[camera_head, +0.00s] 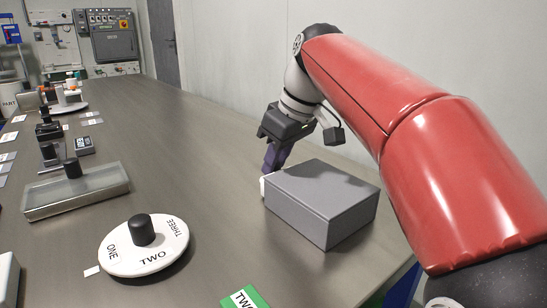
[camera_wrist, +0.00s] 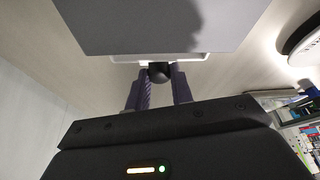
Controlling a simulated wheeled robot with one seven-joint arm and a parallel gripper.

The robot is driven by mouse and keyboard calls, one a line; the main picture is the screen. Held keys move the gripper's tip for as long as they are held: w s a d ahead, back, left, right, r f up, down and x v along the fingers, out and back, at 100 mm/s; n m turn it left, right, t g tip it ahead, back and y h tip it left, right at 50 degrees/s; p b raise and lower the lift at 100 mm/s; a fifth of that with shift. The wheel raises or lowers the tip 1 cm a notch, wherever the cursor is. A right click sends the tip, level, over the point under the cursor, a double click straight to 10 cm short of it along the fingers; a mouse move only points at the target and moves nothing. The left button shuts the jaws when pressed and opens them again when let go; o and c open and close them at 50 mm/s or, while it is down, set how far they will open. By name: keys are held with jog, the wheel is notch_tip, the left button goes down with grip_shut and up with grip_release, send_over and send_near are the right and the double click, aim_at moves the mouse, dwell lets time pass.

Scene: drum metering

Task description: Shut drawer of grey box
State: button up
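The grey box (camera_head: 318,205) stands on the table at the right of the head view, and its grey top (camera_wrist: 160,22) fills the upper part of the wrist view. The white front of its drawer (camera_wrist: 187,57) shows just past the box's edge; a sliver also shows in the head view (camera_head: 263,188). How far the drawer is out is hard to tell. A dark round knob (camera_wrist: 158,74) is on the drawer front. My gripper (camera_wrist: 159,76) has its purple fingers on both sides of the knob and appears shut on it. In the head view my gripper (camera_head: 270,168) is at the box's far-left side.
A white dial (camera_head: 145,258) with a black knob lies left of the box. A grey tray-like block (camera_head: 78,195) with a dark handle is farther left. Several small items line the table's left edge. The table's middle is clear; a wall stands behind my arm.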

jog(key=o, duration=0.5)
jog(key=shift+p+v, duration=1)
jog(key=shift+v, duration=2.9)
jog(key=shift+c, duration=0.4)
